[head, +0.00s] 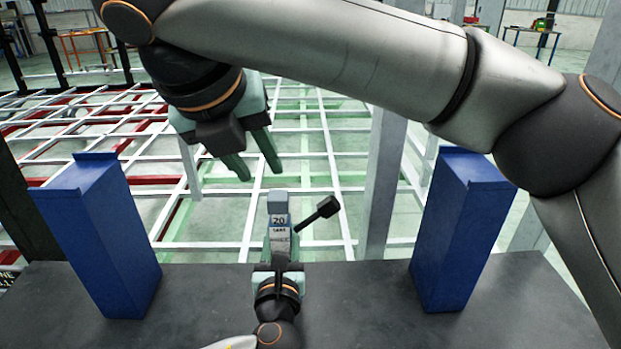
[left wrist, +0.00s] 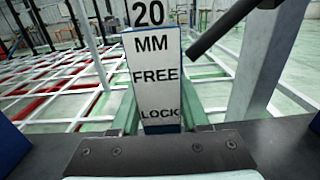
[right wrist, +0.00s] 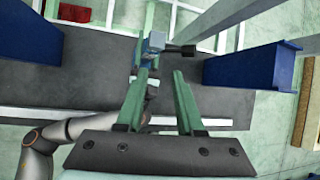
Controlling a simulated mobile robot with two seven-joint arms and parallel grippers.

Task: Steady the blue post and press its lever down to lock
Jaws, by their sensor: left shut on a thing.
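The post (head: 279,222), blue-grey with a white label reading 20 MM, FREE and LOCK, stands upright at the centre of the head view. Its labelled face (left wrist: 155,75) fills the middle of the left wrist view. Its black lever (head: 318,215) sticks out to the right, angled up, with a block-shaped end. My left gripper (head: 278,250) is shut on the post from the near side, one finger on each side. My right gripper (head: 258,170) is open and empty, appearing above and left of the lever. The lever (right wrist: 182,50) lies beyond its fingertips in the right wrist view.
Tall blue blocks stand at left (head: 105,235) and right (head: 463,230) on the dark surface (head: 360,300). A white and red frame grid (head: 110,125) lies beyond. My right arm crosses the top of the head view. Grey uprights (head: 383,180) stand behind.

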